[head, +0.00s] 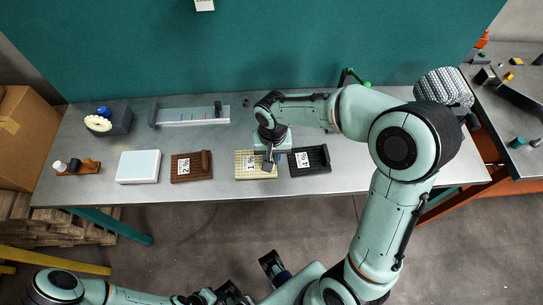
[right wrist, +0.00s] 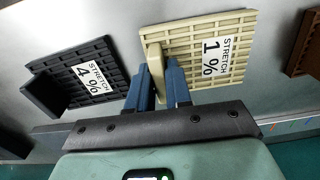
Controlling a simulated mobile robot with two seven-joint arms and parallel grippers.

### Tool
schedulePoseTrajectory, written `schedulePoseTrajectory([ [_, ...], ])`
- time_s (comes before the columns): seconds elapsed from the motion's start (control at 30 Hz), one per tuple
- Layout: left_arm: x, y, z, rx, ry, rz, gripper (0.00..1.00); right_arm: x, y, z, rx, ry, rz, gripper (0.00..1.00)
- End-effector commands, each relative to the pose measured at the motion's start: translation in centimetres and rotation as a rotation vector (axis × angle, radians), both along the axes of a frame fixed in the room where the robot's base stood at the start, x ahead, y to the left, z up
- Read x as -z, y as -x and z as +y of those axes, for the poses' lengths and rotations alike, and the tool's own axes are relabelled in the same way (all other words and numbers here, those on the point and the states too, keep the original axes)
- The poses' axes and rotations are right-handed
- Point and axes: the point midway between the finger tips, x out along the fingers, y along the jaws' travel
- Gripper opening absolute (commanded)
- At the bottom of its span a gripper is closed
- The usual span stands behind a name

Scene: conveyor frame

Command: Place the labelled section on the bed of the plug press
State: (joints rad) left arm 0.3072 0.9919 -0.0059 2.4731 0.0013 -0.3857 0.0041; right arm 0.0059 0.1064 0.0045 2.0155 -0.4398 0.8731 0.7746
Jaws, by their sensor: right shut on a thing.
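A cream slatted section (head: 243,168) labelled "STRETCH 1%" lies on the grey table in the middle of the head view. It also shows in the right wrist view (right wrist: 225,45), with a raised grip block at one edge. My right gripper (head: 268,164) is shut on that block, one blue finger on each side (right wrist: 159,75). A brown section (head: 180,172) labelled 2% lies to its left and a black section (head: 318,163) labelled 4% to its right. My left gripper (head: 273,265) is low in the head view; its opening is unclear. I cannot pick out the plug press with certainty.
A white block (head: 138,167), a ruler rail (head: 192,117) and a dark device with a cream dial (head: 110,121) stand left. A green-handled item (head: 352,77) is partly behind my right arm. A silver mesh roll (head: 444,87) is at right. Bare table lies behind the sections.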

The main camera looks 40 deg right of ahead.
Motion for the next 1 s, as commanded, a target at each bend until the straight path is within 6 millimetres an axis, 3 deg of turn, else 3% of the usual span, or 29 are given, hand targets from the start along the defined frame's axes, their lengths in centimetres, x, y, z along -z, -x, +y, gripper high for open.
schedulePoseTrajectory([
  [0.4,0.4,0.1,0.0,0.000,0.000,0.001,0.43,0.6,0.0,0.0,0.000,-0.001,-0.001,0.00],
  [0.43,0.3,0.1,0.0,0.000,0.000,0.001,0.43,0.5,0.0,0.0,0.000,0.000,0.000,0.29],
  [0.5,0.3,0.1,0.0,0.000,0.000,0.001,0.43,0.5,0.0,0.0,0.000,-0.001,-0.001,0.45],
  [0.83,0.0,0.0,0.0,0.000,0.000,0.000,0.43,0.2,0.0,0.0,0.000,0.000,-0.001,0.45],
  [1.0,-0.4,-0.1,0.0,0.000,0.000,-0.001,0.43,-2.1,-0.1,0.0,0.001,0.000,-0.005,0.45],
])
